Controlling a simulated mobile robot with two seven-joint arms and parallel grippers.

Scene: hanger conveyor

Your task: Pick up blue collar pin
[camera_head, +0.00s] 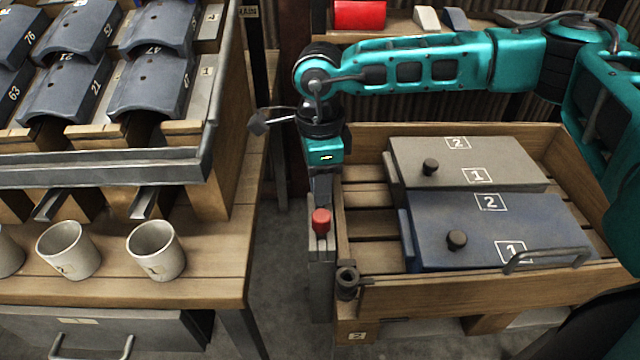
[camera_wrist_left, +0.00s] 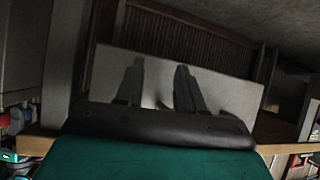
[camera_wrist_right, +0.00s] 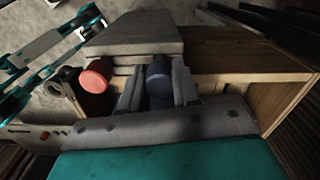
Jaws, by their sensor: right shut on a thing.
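The blue collar pin (camera_wrist_right: 158,76) sits between the fingers of my right gripper (camera_wrist_right: 158,88) in the right wrist view, and the gripper is shut on it. In the head view my right gripper (camera_head: 321,188) points down behind a red collar pin (camera_head: 321,222) on a narrow grey stand (camera_head: 322,270); the gripper hides the blue pin there. The red pin also shows left of the fingers in the right wrist view (camera_wrist_right: 97,75). I cannot tell whether the blue pin is clear of the stand. My left gripper (camera_wrist_left: 160,85) is open and empty in the left wrist view.
A wooden crate (camera_head: 440,298) with grey and blue numbered panels is right of the stand, with a dark ring fitting (camera_head: 348,281) at its near corner. A workbench (camera_head: 215,265) with white cups (camera_head: 155,250) and numbered curved parts is at left. A floor gap separates them.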

